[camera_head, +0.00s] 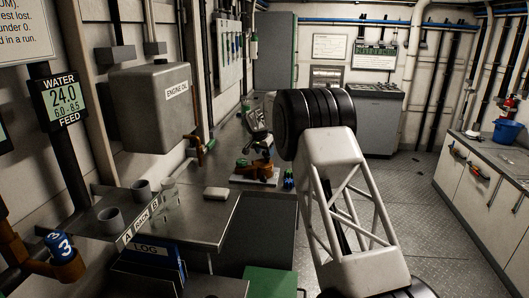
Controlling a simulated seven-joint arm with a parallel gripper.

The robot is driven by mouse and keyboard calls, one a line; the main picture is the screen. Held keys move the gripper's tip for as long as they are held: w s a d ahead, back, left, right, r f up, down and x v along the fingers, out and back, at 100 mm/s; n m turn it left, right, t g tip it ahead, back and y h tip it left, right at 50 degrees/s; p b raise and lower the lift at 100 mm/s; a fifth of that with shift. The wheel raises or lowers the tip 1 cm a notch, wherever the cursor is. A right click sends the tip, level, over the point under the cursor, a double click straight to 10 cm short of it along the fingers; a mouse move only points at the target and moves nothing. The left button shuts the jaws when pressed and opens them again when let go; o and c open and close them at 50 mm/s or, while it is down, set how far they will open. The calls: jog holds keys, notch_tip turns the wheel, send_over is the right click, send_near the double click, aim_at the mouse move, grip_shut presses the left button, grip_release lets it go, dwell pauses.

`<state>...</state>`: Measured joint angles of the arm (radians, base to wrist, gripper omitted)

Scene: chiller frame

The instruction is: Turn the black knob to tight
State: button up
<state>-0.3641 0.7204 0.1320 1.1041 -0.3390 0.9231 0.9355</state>
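My arm rises at the right centre, with a large black joint and a white lattice link. A small grey and dark part just left of that joint may be my gripper (257,119); its fingers are too small and dark to make out. Just below it, a small brass-brown fitting (244,165) with dark and blue parts stands on a pale base plate (256,181) on the metal bench. The black knob cannot be told apart for sure; a dark piece shows on top of this fitting. I cannot tell whether my gripper touches it.
The metal bench (207,227) runs along the left wall. A white block (216,193), a clear glass (169,190) and a small blue item (288,179) stand on it. The engine oil tank (150,105) hangs above. A rack (95,222) and blue LOG binders (150,265) are nearer.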

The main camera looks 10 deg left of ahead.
aim_at(265, 152)
jog(key=shift+r, duration=0.1)
jog(key=v, duration=0.7)
jog(key=shift+s+r, duration=0.15)
jog(key=shift+r, duration=0.15)
jog(key=shift+n, duration=0.3)
jog(key=n, duration=0.3)
jog(key=w+n+g, duration=0.1)
jog(key=n, duration=0.2)
jog(key=w+d+n+g, duration=0.1)
jog(key=n, duration=0.2)
jog(key=shift+w+y, duration=0.15)
jog(key=shift+y, duration=0.25)
jog(key=n, duration=0.1)
jog(key=n+g, duration=0.1)
jog(key=n, duration=0.1)
jog(key=shift+w+d+n, duration=0.1)
jog(key=shift+w+n, duration=0.2)
jog(key=n, duration=0.2)
jog(key=n+g+y, duration=0.1)
jog(key=n, duration=0.1)
jog(key=shift+w+d+r+n, duration=0.1)
jog(key=shift+w+r+n, duration=0.15)
jog(key=shift+n, duration=0.15)
jog(key=shift+f, duration=0.15)
jog(key=shift+f, duration=3.8)
